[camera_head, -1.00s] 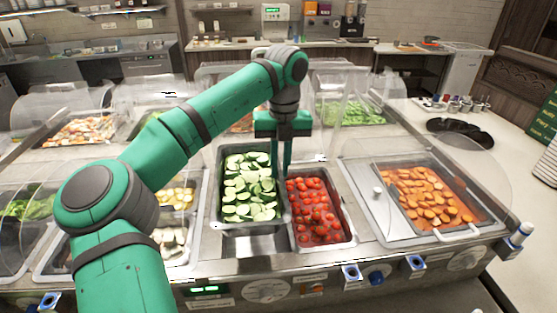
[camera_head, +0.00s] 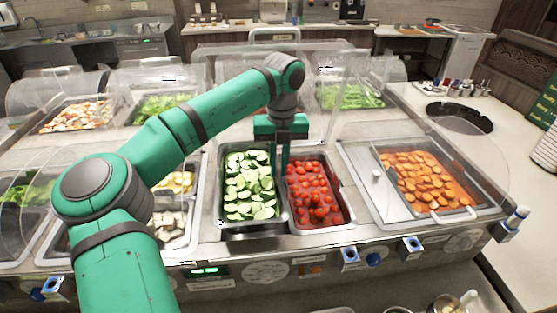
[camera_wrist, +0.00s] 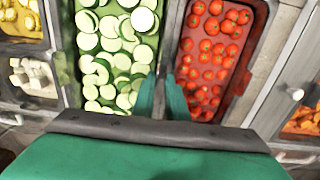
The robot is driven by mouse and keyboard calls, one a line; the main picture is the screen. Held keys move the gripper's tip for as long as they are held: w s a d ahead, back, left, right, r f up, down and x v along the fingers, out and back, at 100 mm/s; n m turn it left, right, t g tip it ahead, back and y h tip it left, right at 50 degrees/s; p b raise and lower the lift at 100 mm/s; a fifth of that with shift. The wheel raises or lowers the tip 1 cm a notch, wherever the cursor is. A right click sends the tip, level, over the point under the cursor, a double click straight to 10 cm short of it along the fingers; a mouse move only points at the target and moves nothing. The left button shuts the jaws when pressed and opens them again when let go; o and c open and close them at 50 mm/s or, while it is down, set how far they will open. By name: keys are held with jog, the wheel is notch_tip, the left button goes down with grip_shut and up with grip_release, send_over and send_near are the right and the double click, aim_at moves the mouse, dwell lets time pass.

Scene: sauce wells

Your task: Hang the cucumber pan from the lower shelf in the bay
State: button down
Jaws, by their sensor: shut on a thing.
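The cucumber pan (camera_head: 225,208), a metal pan of sliced cucumber, is at the bay in the middle of the counter, left of the tomato pan (camera_head: 347,212). It looks roughly level. My gripper (camera_head: 281,166) points down at its right side and is shut on its right rim. In the wrist view, the fingers (camera_wrist: 162,100) are at the border between the cucumber pan (camera_wrist: 66,62) and the tomatoes. A dark front wall of the pan shows above the bay's front edge (camera_head: 250,238). The lower shelf is hidden under the pan, so I cannot tell whether the rim rests on it.
The tomato pan is close on the right. Further right is a pan of orange slices (camera_head: 425,180) beside a metal lid. Pans of pale pieces (camera_head: 172,223) lie on the left. Clear curved guards (camera_head: 465,150) stand around the wells. Knobs and a green display (camera_head: 206,270) line the front.

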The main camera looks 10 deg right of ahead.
jog(key=shift+f, duration=2.5)
jog(key=shift+d, duration=0.1)
jog(key=shift+w+f, duration=0.1)
jog(key=shift+w, duration=0.05)
jog(key=shift+a, duration=0.25)
jog(key=shift+d, duration=0.1)
jog(key=shift+d, duration=0.2)
